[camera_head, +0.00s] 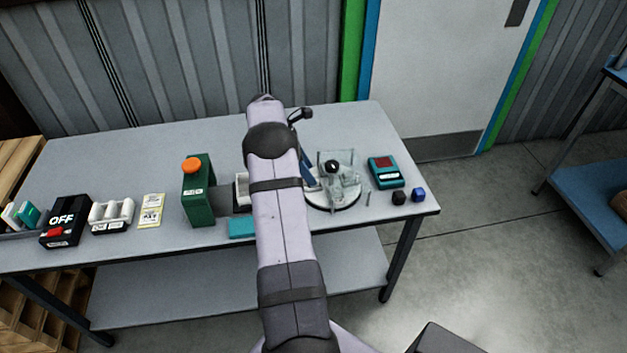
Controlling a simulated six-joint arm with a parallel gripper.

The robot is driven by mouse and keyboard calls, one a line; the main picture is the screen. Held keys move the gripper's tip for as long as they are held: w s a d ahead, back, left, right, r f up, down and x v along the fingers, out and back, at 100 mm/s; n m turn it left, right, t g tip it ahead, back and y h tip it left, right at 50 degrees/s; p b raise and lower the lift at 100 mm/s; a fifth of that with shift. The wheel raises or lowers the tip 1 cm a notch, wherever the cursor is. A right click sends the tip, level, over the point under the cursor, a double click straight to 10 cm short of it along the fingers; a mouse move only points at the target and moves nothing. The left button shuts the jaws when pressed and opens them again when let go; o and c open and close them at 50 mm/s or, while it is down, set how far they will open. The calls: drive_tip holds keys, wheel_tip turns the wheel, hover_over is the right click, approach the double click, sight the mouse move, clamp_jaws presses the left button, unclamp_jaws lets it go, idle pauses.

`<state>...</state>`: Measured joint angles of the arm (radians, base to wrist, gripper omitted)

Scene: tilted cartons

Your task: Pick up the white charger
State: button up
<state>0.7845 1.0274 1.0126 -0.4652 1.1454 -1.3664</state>
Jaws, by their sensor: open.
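A white charger (112,214) with several rounded white cells in its top lies on the left part of the grey table, between a black box marked OFF and a pair of pale labelled cards. Its front edge has a dark marking too small to read. My arm rises through the middle of the view, well to the right of the charger, and nothing of mine touches it.
The black OFF box (65,222) and the pale cards (151,211) flank the charger closely. A round fixture (333,196) and a teal meter (385,171) are right of my arm. The table (110,160) is clear behind the charger.

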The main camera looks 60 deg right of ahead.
drive_tip(key=shift+x, duration=1.3)
drive_tip(key=shift+s, duration=0.1)
drive_tip(key=c, duration=1.1)
drive_tip(key=shift+o, duration=0.2)
drive_tip(key=shift+r, duration=0.1)
